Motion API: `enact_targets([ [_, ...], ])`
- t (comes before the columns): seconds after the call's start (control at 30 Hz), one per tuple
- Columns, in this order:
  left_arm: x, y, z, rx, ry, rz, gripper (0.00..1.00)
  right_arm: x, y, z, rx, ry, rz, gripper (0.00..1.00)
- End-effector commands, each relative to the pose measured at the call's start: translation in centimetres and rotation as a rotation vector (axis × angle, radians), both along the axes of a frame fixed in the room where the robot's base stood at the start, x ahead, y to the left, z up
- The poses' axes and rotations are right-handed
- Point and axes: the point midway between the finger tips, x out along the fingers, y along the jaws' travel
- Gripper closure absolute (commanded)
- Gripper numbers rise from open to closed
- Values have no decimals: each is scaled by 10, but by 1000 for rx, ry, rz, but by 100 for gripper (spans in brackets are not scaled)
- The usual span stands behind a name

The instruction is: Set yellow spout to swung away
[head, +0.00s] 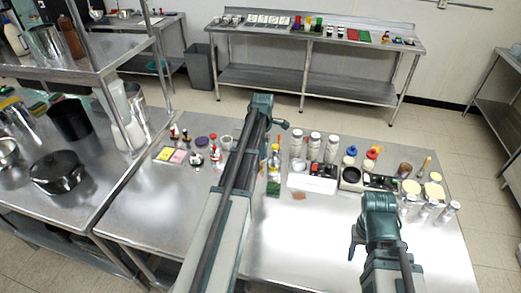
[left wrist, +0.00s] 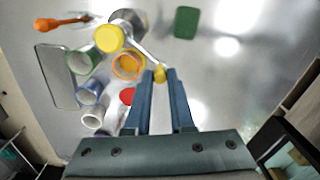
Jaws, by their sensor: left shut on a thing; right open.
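The yellow spout (left wrist: 148,52) shows in the left wrist view as a thin grey tube with a yellow tip. It runs from a round metal base at the top middle down and right to my left gripper (left wrist: 162,76). The fingers are shut on the yellow tip. In the head view my left arm reaches over the middle of the steel table, and its fingertips and the spout cannot be made out clearly there. My right gripper (head: 357,240) is open and empty above the table's right front part.
In the left wrist view a yellow cap (left wrist: 109,38), an orange ring (left wrist: 128,66) and several cups stand left of the spout. A green pad (left wrist: 186,22) lies to the right. In the head view, shakers, bottles and tubs crowd the table's back right. The table's front (head: 300,245) is clear.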

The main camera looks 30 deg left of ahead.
Motion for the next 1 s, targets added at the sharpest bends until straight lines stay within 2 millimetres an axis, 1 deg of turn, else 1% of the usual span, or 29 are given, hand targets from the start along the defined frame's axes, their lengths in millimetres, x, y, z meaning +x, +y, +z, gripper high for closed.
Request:
enact_targets([
  [0.2, -2, -6, 0, 0, 0, 83, 100, 0, 0, 0, 0, 0, 0, 50],
  [0.37, -2, -8, 0, 0, 0, 114, 100, 0, 0, 0, 0, 0, 0, 50],
  [0.83, -2, -10, 0, -1, 0, 124, 100, 0, 0, 0, 0, 0, 0, 50],
  [0.87, -2, -10, 0, -1, 0, 124, 77, 0, 0, 0, 0, 0, 0, 50],
  [1.0, -2, -9, 0, 0, 1, 124, 52, 0, 0, 0, 0, 0, 0, 50],
])
